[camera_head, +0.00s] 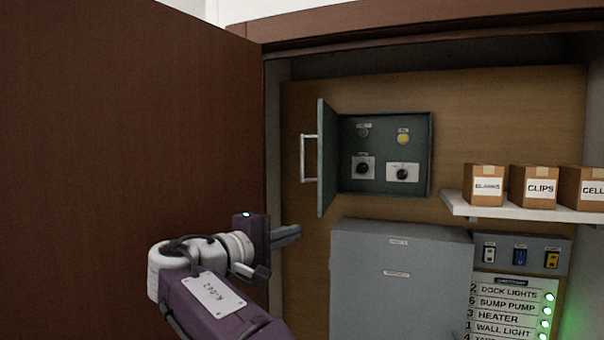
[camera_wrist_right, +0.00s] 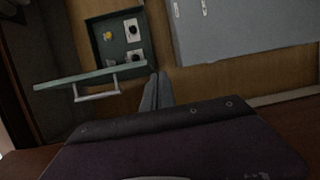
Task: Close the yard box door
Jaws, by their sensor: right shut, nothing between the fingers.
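The yard box (camera_head: 384,190) is a small dark green box on the wooden back panel, with knobs and a yellow lamp inside. Its door (camera_head: 327,160) stands open, hinged at the left and pointing out edge-on, with a metal handle (camera_head: 304,158) on its left face. The right wrist view also shows the open door (camera_wrist_right: 92,76) and its handle (camera_wrist_right: 97,94). My right gripper (camera_head: 287,236) is shut and empty, below and left of the door and apart from it in the head view. Its fingers (camera_wrist_right: 156,92) show near the door's free end in the wrist view. My left gripper is not in view.
A large brown cabinet door (camera_head: 130,150) fills the left. A grey cabinet (camera_head: 400,285) sits below the yard box. A white shelf (camera_head: 530,209) with cardboard boxes is at the right, above switches (camera_head: 520,256) and a label panel with green lights.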

